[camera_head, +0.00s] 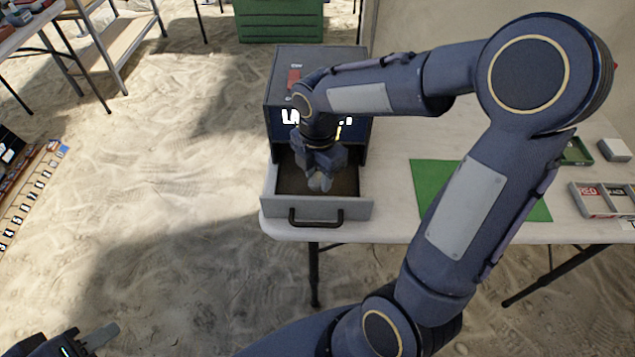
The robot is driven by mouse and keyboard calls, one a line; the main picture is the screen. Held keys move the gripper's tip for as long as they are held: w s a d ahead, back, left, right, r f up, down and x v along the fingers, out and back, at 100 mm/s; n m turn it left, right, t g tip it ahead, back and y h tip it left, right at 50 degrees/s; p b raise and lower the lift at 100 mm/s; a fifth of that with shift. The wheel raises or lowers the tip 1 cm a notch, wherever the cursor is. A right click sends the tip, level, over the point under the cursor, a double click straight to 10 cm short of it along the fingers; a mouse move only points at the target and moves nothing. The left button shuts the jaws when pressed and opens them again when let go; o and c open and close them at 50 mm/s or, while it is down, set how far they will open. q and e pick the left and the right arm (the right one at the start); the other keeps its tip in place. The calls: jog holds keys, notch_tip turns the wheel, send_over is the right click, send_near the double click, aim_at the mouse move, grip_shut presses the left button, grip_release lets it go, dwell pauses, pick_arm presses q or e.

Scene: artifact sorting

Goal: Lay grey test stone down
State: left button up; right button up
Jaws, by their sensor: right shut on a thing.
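My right gripper (320,176) points down into the open drawer (333,210) of a dark box-shaped device (318,62) on the table. It is shut on a small light grey thing, apparently the grey test stone (320,184), which is mostly hidden by the fingers. I cannot tell whether the stone touches the drawer's dark floor. The device has a lit display, partly hidden by my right arm. My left gripper (98,338) shows only in part at the bottom left corner, away from the table; its opening is unclear.
A green mat (427,181) lies on the white table (395,140), partly behind my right arm. At the right are a labelled tray (600,212), a green tray (577,152) and a small grey block (614,150). Sandy floor lies left of the table.

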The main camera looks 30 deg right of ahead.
aim_at(318, 178)
jog(key=shift+w+f+b, duration=0.15)
jog(key=shift+f+b, duration=0.2)
jog(key=shift+f, duration=1.35)
jog(key=shift+f, duration=0.15)
jog(key=o, duration=1)
